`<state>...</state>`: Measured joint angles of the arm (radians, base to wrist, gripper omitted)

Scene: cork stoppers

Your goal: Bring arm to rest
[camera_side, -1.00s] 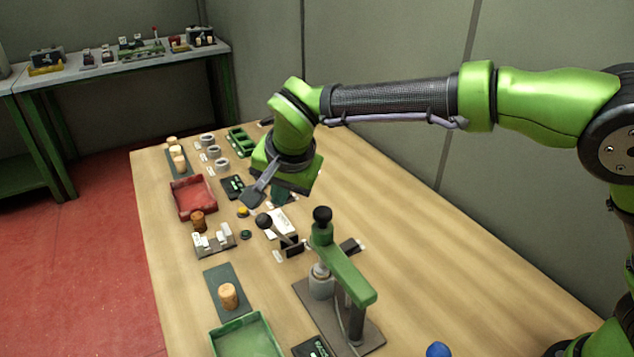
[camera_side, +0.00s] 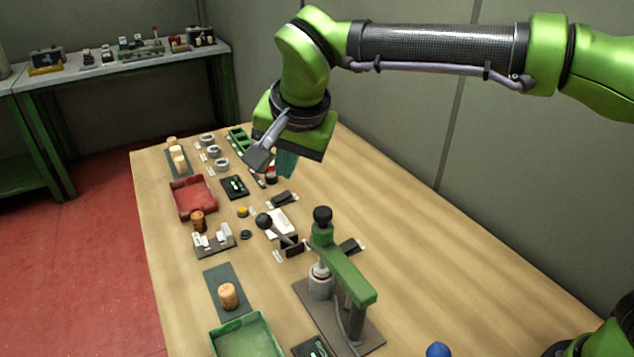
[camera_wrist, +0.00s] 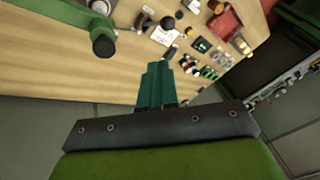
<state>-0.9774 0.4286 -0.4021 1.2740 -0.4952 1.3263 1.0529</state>
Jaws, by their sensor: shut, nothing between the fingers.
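My gripper (camera_side: 286,163) hangs in the air above the far part of the wooden table (camera_side: 420,240). Its teal fingers are together and hold nothing. In the wrist view the shut fingers (camera_wrist: 155,85) point toward the table. A cork stopper (camera_side: 228,296) stands on a dark green mat near the front left. A darker cork (camera_side: 198,221) stands beside the red tray (camera_side: 176,201). Several pale corks (camera_side: 179,158) stand on a dark strip at the far left. No cork touches my gripper.
A green press (camera_side: 345,272) with a black knob stands mid-table, below and right of my gripper. A green tray (camera_side: 246,338) lies at the front. Grey rings (camera_side: 214,151) and a green rack (camera_side: 238,139) are at the back. The right half of the table is mostly clear.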

